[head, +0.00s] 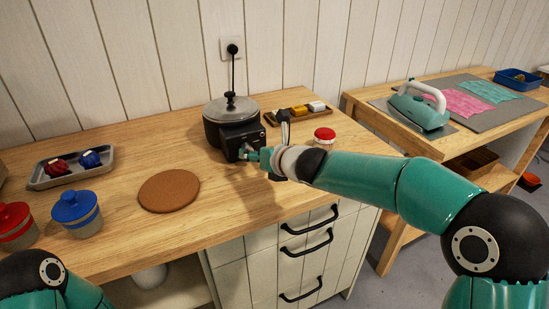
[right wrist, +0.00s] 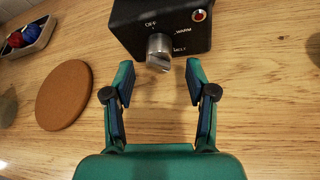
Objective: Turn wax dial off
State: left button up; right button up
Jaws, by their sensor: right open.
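The wax pot (head: 215,125), dark with a grey lid, stands on the wooden counter and has a black control box (head: 232,141) on its front. In the right wrist view the silver wax dial (right wrist: 159,47) sticks out from the box (right wrist: 130,22). The box is marked OFF, WARM and MELT; I cannot tell surely which mark the dial points to. A red light (right wrist: 199,15) shows at the box's corner. My right gripper (right wrist: 160,80) is open and empty, its fingertips just short of the dial, one to each side. My left gripper is not in view.
A cork mat (head: 169,190) lies left of the pot. Red (head: 15,225) and blue (head: 77,213) lidded jars and a tray (head: 43,180) are further left. A red-lidded jar (head: 324,138) and a wooden tray (head: 274,120) stand close right. A cord runs up to the wall socket (head: 232,48).

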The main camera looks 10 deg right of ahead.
jog(key=v, duration=0.8)
jog(key=shift+s+d, duration=0.1)
jog(key=shift+s, duration=0.2)
jog(key=shift+d, duration=0.1)
